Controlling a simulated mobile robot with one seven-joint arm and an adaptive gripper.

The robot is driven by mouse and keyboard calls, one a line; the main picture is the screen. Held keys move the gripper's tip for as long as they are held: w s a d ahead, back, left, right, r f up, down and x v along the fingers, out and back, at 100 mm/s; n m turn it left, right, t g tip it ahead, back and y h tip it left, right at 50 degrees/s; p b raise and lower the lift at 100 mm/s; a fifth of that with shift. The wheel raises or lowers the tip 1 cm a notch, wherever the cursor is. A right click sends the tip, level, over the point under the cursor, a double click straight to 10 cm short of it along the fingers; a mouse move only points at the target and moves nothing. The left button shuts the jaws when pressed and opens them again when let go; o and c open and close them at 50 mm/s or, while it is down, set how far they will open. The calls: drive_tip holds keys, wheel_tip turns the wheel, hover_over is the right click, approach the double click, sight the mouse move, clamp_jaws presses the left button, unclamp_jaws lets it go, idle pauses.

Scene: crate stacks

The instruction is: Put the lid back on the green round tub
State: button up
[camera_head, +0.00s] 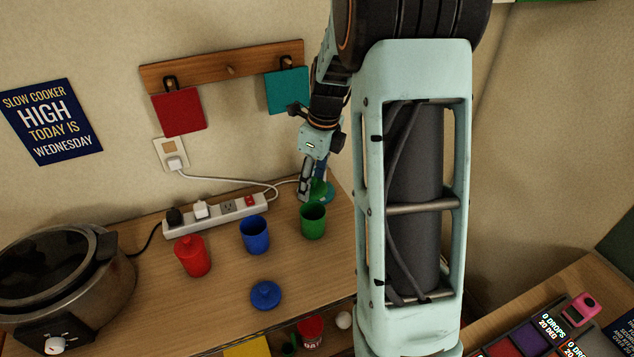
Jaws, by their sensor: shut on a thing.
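The green round tub (313,224) stands upright on the wooden counter, right of the blue tub, with its open top showing. My gripper (311,192) is just behind and above the green tub, pointing down. It is shut on the green lid (320,187), which is partly hidden by the fingers. The lid is apart from the tub's rim in the picture; its exact height above the counter is hard to tell.
A blue open tub (255,236) and a red lidded tub (192,256) stand to the left. A blue lid (266,295) lies in front. A power strip (216,214) with a white cable runs behind the tubs. A slow cooker (62,283) fills the far left.

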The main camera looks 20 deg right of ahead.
drive_tip(key=shift+f+b, duration=1.8)
drive_tip(key=shift+f, duration=0.5)
drive_tip(key=shift+f+b, duration=0.5)
drive_tip(key=shift+f, duration=0.4)
drive_tip(key=shift+f+p, duration=0.15)
drive_tip(key=shift+p, duration=0.15)
idle(0.3)
drive_tip(key=o, duration=1.4)
